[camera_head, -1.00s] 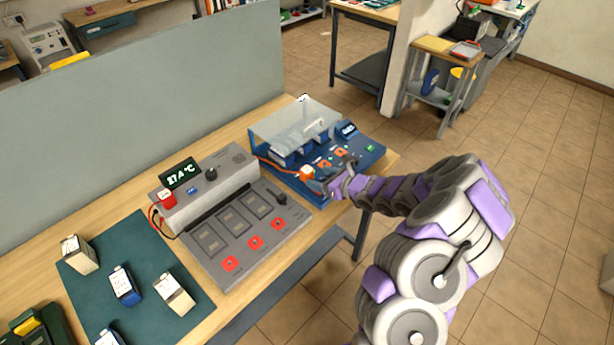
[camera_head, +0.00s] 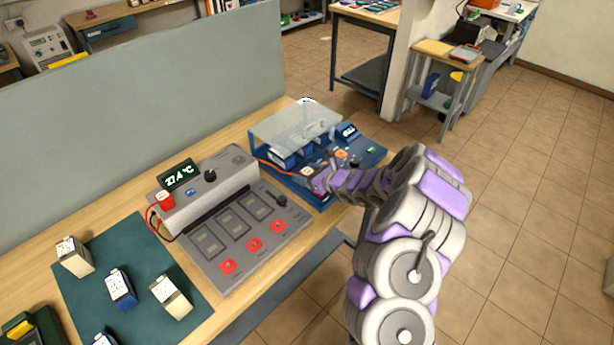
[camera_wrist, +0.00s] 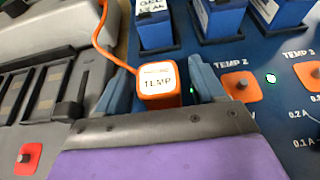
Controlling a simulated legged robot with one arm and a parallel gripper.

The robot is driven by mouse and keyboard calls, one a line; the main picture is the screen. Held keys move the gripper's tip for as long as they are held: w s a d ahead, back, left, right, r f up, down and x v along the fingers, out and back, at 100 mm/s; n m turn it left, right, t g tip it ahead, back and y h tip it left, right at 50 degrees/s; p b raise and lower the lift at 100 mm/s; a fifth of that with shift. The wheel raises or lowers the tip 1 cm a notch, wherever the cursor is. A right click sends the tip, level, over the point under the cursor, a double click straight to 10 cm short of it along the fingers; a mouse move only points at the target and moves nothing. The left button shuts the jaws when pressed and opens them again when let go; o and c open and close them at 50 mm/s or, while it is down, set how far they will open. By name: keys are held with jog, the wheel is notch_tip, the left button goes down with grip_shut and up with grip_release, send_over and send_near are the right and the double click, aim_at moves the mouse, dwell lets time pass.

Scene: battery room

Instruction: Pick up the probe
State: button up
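The probe (camera_wrist: 158,82) is an orange block with a white top label reading "TEMP". An orange cable runs from it up and left. In the wrist view the two blue-grey fingers of my gripper (camera_wrist: 159,72) stand on either side of it. The fingers are apart, with a narrow gap showing at the right finger. In the head view my gripper (camera_head: 315,184) is at the front left of the blue test station (camera_head: 325,203), and the probe (camera_head: 307,171) shows small beside it. The probe's lower part is hidden.
A grey tester (camera_head: 205,192) with a "27.4 °C" display stands left of the blue station. Blue batteries (camera_wrist: 228,16) stand in slots behind the probe, under a clear cover (camera_head: 295,125). Several battery blocks lie on a green mat (camera_head: 140,240). A grey partition (camera_head: 140,95) borders the bench.

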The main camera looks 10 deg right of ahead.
jog(key=c, duration=1.1)
jog(key=shift+o, duration=0.2)
